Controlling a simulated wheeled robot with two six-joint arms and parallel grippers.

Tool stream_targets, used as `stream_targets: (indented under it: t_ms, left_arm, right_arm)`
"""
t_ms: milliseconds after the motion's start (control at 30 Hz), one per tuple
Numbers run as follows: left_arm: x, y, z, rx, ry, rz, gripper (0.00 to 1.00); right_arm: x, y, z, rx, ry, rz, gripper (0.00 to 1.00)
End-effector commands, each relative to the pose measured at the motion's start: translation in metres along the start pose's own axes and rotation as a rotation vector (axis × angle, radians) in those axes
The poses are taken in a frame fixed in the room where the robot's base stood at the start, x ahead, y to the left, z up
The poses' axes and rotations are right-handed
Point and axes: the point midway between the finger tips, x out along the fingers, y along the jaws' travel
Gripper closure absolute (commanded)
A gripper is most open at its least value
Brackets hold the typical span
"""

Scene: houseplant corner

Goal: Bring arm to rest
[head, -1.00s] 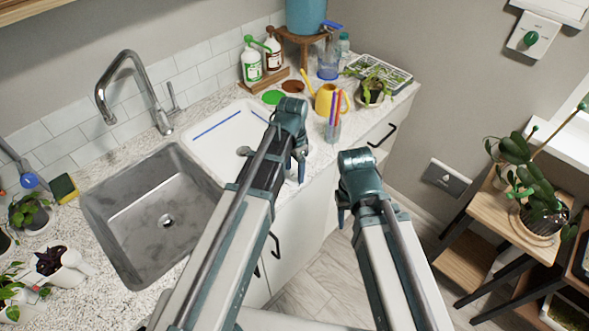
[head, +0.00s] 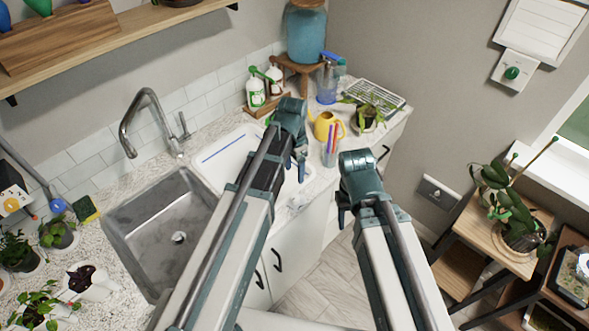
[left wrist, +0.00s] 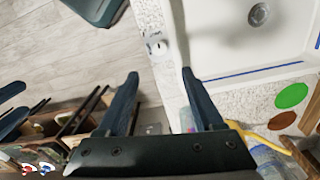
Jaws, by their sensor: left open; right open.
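My left gripper (head: 300,168) hangs in front of the white tray-like basin (head: 222,158) at the counter edge. In the left wrist view its two dark fingers (left wrist: 162,88) are spread wide with nothing between them. My right gripper (head: 343,214) is held out to the right of the left one, over the floor beyond the counter front. Its jaws are small and partly hidden behind its wrist; nothing shows in them. Both arms stretch forward side by side and apart.
The metal sink (head: 165,235) and tap (head: 142,115) are at left. A yellow watering can (head: 324,124), a cup of pens (head: 331,152) and a spray bottle (head: 327,82) stand on the far counter. A wooden plant stand (head: 483,232) is at right. Floor between is clear.

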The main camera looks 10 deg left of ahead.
Motion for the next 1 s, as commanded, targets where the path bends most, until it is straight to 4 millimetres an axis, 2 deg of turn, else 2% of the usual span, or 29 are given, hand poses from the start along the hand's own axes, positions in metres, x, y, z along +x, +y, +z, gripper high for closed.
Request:
stream_targets:
  t_ms: [567,667,800,900,1000]
  left_arm:
    - [-0.002,0.001,0.001,-0.001,-0.001,0.0,0.32]
    - [0.009,0.022,0.007,-0.039,-0.012,-0.008,0.32]
    - [0.036,0.078,0.03,-0.182,-0.045,-0.042,0.32]
    - [0.049,0.11,0.046,-0.286,-0.06,-0.071,0.32]
    - [0.057,0.13,0.058,-0.365,-0.068,-0.095,0.32]
  right_arm:
    - [-0.002,0.0,0.0,0.001,0.0,0.0,0.5]
    - [0.009,-0.001,-0.001,0.0,0.0,0.0,0.5]
    - [0.033,-0.003,-0.002,-0.001,0.0,0.0,0.5]
    - [0.046,-0.004,-0.003,-0.001,0.0,0.0,0.5]
    - [0.054,-0.005,-0.003,-0.002,0.0,0.001,0.5]
